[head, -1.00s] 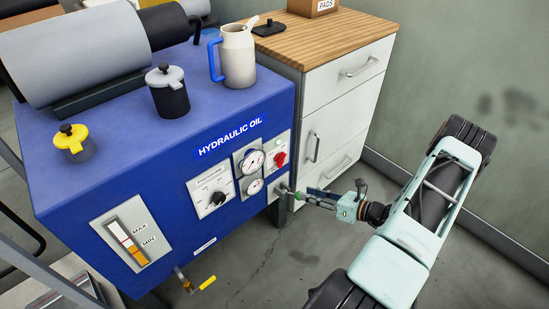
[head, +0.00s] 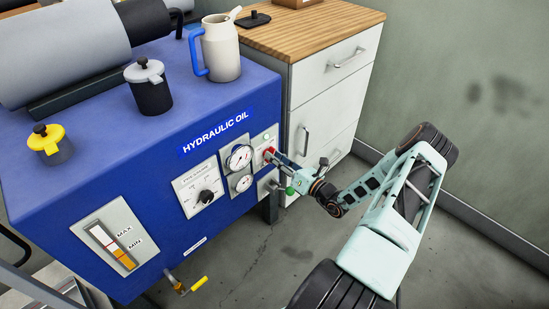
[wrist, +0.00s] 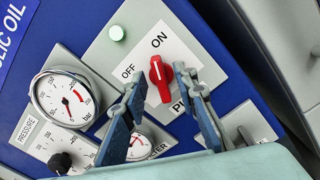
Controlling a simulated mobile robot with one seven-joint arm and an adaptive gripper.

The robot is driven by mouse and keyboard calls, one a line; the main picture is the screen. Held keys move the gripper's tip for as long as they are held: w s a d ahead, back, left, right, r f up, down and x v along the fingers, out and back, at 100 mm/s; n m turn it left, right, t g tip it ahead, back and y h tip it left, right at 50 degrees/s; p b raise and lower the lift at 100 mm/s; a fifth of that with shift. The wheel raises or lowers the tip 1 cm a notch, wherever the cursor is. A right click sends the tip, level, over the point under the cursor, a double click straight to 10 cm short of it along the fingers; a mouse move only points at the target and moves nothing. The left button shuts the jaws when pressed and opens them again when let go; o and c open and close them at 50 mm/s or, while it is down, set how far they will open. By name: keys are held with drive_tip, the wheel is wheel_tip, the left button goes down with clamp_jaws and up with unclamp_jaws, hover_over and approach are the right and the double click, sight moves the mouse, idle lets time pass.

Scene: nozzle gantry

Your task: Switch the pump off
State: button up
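The pump switch is a red rotary knob (wrist: 159,82) on a white label plate (wrist: 183,50) marked OFF and ON. Its upper end, with a pale mark, points toward ON. My gripper (wrist: 157,76) is open, with one blue finger on each side of the knob. I see a gap on the left; I cannot tell whether the right finger touches. In the head view my gripper (head: 274,158) is at the panel and partly hides the red knob (head: 268,153). A pale green lamp (wrist: 117,33) sits beside the plate.
Pressure gauges (wrist: 66,97) and a black pressure knob (wrist: 61,162) are close by on the blue oil tank (head: 120,195). A white drawer cabinet (head: 335,95) stands just right of the panel. A yellow-handled valve (head: 198,284) sticks out low. Open floor lies in front.

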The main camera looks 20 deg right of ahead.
drive_tip(key=shift+w+a, duration=0.1)
drive_tip(key=shift+w, duration=0.3)
drive_tip(key=shift+c, duration=0.4)
clamp_jaws()
drive_tip(key=shift+n, duration=0.3)
drive_tip(key=n, duration=0.3)
drive_tip(key=n+p, duration=0.1)
drive_tip(key=n, duration=0.7)
drive_tip(key=shift+s+a+p, duration=0.15)
drive_tip(key=shift+a+p, duration=0.15)
drive_tip(key=shift+n, duration=0.3)
